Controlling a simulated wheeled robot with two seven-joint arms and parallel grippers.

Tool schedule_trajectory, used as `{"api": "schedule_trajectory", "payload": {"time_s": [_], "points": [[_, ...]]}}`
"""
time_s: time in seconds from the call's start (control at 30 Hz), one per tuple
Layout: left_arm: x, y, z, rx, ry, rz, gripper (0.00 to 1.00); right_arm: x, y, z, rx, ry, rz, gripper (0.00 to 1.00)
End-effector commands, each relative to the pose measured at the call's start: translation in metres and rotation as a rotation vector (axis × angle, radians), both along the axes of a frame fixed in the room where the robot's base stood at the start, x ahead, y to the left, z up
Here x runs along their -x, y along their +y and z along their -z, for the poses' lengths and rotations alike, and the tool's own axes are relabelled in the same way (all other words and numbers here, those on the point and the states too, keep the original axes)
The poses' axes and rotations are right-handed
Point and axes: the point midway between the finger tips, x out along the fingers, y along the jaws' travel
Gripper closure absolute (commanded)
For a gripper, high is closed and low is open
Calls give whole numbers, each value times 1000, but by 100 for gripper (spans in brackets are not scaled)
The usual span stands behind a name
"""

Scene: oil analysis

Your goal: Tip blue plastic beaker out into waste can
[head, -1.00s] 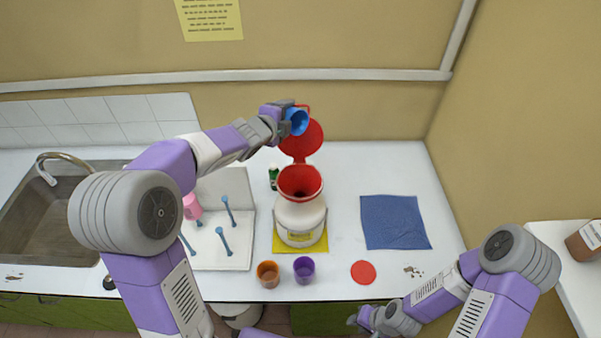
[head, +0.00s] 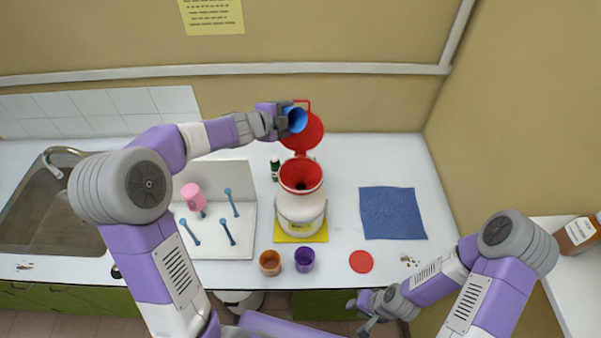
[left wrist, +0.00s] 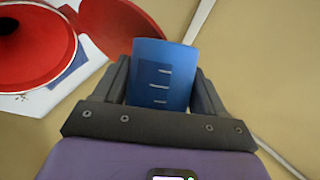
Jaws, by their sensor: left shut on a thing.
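My left gripper (head: 285,120) is shut on the blue plastic beaker (head: 298,120). The beaker is tilted, its open mouth facing the camera in the head view, and it is held above and behind the waste can (head: 300,215), in front of the raised red lid. The can is white with a red funnel (head: 301,176) on top. In the left wrist view the blue beaker (left wrist: 162,74) sits between the two fingers, and the red funnel (left wrist: 30,40) is at the upper left. My right gripper (head: 365,312) is low at the counter's front edge; its jaw state is unclear.
An orange cup (head: 270,262), a purple cup (head: 304,259) and a red disc (head: 361,261) lie in front of the can. A blue cloth (head: 392,213) is to the right. A drying rack (head: 240,245) with a pink cup (head: 193,196) and the sink (head: 40,215) are left.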

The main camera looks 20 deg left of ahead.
Motion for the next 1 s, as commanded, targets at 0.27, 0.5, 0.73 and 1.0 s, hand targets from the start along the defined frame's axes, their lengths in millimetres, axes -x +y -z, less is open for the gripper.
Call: {"api": "schedule_trajectory", "payload": {"time_s": [0.27, 0.5, 0.73, 1.0], "points": [[1, 2, -4, 46, 24, 2, 72, 0, 0, 3, 0, 0, 0, 66], [3, 4, -11, 105, 61, 1, 72, 0, 0, 0, 0, 0, 0, 66], [5, 6, -18, 207, 119, -1, 72, 0, 0, -2, 0, 0, 0, 66], [3, 12, -13, 404, 233, -4, 72, 0, 0, -2, 0, 0, 0, 66]]}}
